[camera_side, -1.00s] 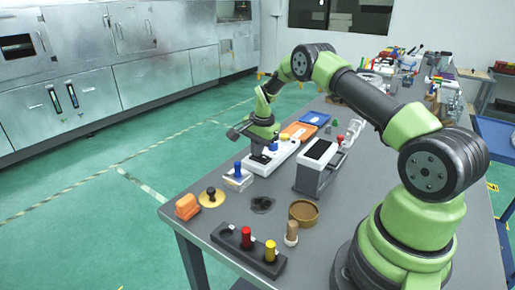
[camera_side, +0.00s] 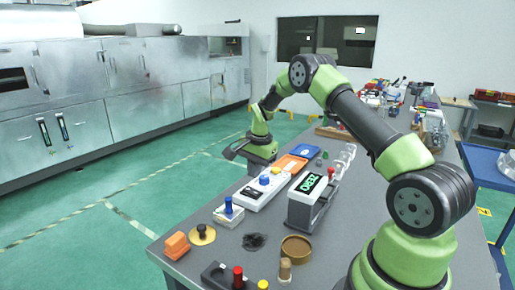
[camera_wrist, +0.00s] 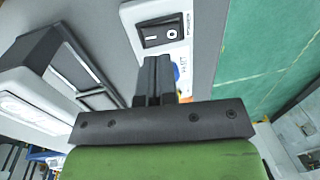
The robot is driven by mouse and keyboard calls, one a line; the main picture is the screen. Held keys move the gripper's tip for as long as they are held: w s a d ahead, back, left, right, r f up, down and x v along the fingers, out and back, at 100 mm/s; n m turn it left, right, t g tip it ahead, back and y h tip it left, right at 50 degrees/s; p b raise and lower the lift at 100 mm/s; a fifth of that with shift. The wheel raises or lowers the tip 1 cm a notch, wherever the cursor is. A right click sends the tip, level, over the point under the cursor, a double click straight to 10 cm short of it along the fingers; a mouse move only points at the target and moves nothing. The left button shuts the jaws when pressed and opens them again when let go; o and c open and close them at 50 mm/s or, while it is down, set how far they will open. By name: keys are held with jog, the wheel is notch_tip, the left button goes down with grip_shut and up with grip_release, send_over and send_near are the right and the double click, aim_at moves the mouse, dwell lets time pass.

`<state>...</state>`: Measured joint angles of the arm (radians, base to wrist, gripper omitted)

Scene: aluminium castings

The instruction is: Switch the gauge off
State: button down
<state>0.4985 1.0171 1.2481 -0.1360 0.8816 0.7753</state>
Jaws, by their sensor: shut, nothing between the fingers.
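The gauge (camera_side: 306,205) is a grey and white box whose display (camera_side: 310,183) is lit with green digits in the side view. In the wrist view, the black rocker switch (camera_wrist: 162,34), marked I and O, sits on the white box. My gripper (camera_wrist: 156,62) is shut and empty, its fingertips just below the rocker in the picture; contact cannot be told.
An orange tray (camera_side: 289,163) and a blue tray (camera_side: 304,150) lie beyond the white box. A blue-topped stand (camera_side: 228,213), a brass disc (camera_side: 202,235), an orange block (camera_side: 176,245) and a round brown dish (camera_side: 296,248) stand in front.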

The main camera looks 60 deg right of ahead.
aim_at(247, 190)
notch_tip(247, 190, up, 9)
jog(key=s, duration=0.1)
jog(key=shift+s, duration=0.15)
jog(key=shift+w+a, duration=0.25)
jog(key=shift+w, duration=0.45)
jog(key=shift+f, duration=0.15)
jog(key=f, duration=0.4)
jog(key=w+f, duration=0.1)
jog(key=f, duration=0.4)
jog(key=w+f, duration=0.1)
jog(key=f, duration=0.3)
jog(key=shift+f, duration=0.35)
